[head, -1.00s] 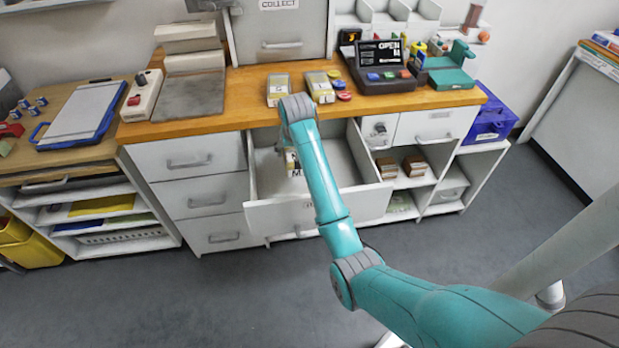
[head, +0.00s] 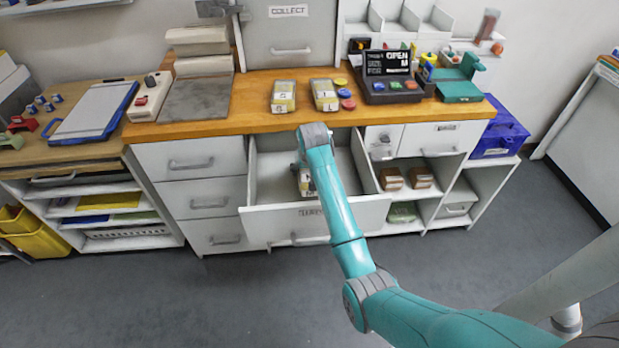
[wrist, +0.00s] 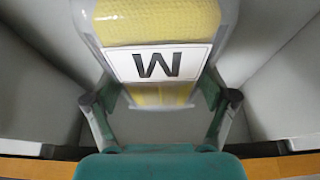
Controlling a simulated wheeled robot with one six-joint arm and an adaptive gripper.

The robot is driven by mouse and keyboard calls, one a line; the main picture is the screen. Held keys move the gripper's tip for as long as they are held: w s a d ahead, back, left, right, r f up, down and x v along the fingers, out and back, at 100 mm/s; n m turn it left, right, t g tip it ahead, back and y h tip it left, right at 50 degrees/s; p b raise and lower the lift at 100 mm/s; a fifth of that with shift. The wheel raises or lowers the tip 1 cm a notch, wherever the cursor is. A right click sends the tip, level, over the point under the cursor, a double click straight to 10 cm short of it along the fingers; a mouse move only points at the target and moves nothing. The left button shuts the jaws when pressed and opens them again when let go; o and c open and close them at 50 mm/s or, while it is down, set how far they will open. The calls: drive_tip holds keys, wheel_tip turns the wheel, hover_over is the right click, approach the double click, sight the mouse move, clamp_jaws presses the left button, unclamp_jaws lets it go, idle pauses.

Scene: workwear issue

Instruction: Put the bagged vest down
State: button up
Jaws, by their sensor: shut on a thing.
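The bagged vest (wrist: 160,25) is yellow in clear wrapping, with a white label that reads M upside down in the wrist view. My gripper (wrist: 160,90) is shut on it, one finger on each side. In the head view the bagged vest (head: 307,184) shows small beside my arm, within the open drawer (head: 265,222). My arm hides most of the gripper there. Grey drawer walls stand on both sides of the bag in the wrist view. I cannot tell whether the bag touches the drawer floor.
Two more bagged items (head: 283,97) (head: 325,95) lie on the wooden counter (head: 240,122) above the drawer, near coloured discs (head: 348,92). A dark display unit (head: 388,75) stands to their right. The drawer has bare floor around the bag.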

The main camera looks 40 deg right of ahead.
drive_tip(key=shift+f, duration=1.8)
drive_tip(key=shift+f, duration=0.1)
drive_tip(key=o, duration=1.1)
drive_tip(key=shift+c, duration=0.2)
drive_tip(key=v, duration=1.2)
